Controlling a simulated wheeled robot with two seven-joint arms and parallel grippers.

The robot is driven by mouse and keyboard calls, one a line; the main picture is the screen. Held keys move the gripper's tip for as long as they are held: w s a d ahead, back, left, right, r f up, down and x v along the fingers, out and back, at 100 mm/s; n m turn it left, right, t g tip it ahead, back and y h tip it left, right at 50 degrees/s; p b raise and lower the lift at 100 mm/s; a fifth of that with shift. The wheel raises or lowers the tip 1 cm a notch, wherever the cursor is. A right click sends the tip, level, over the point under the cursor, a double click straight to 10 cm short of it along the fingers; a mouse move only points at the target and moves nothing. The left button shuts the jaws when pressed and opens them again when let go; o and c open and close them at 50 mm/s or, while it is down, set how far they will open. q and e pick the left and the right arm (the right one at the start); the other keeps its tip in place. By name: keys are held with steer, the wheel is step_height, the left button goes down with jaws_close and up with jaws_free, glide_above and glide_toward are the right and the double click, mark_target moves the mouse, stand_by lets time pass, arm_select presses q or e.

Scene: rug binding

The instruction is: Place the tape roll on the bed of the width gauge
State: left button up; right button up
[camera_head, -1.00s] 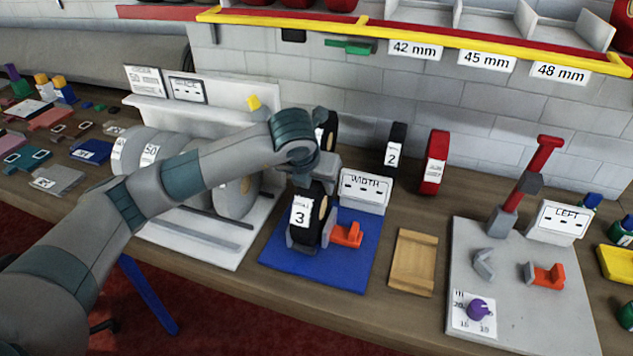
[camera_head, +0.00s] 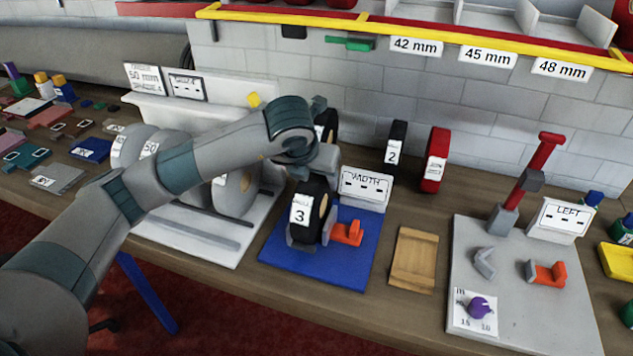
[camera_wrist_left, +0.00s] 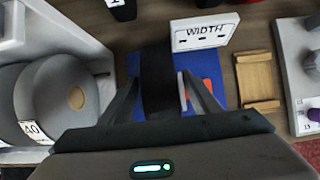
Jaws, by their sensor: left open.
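The black tape roll labelled 3 (camera_head: 308,212) stands upright on the blue bed of the width gauge (camera_head: 290,262), beside the gauge's orange jaw (camera_head: 347,233). The gauge's WIDTH display (camera_head: 364,186) stands behind it and reads dashes. My left gripper (camera_wrist_left: 160,100) is open, with its fingers on either side of the black roll (camera_wrist_left: 158,75) in the left wrist view. In the head view the wrist is just above and behind the roll, and the fingers are mostly hidden. My right gripper is not in view.
Another black roll labelled 2 (camera_head: 395,144) and a red roll (camera_head: 434,160) stand by the wall. A wooden tray (camera_head: 413,260) lies right of the gauge. A grey plate with a LEFT display (camera_head: 561,218) is farther right. Large grey rolls (camera_head: 236,190) stand at left.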

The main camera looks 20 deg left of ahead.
arm_select(q)
steer(key=b+v, duration=0.2)
steer(key=v, duration=0.6)
steer(key=shift+s+r, duration=0.1)
steer(key=shift+r, duration=0.15)
steer(key=shift+s+r, duration=0.4)
steer(key=shift+r, duration=0.15)
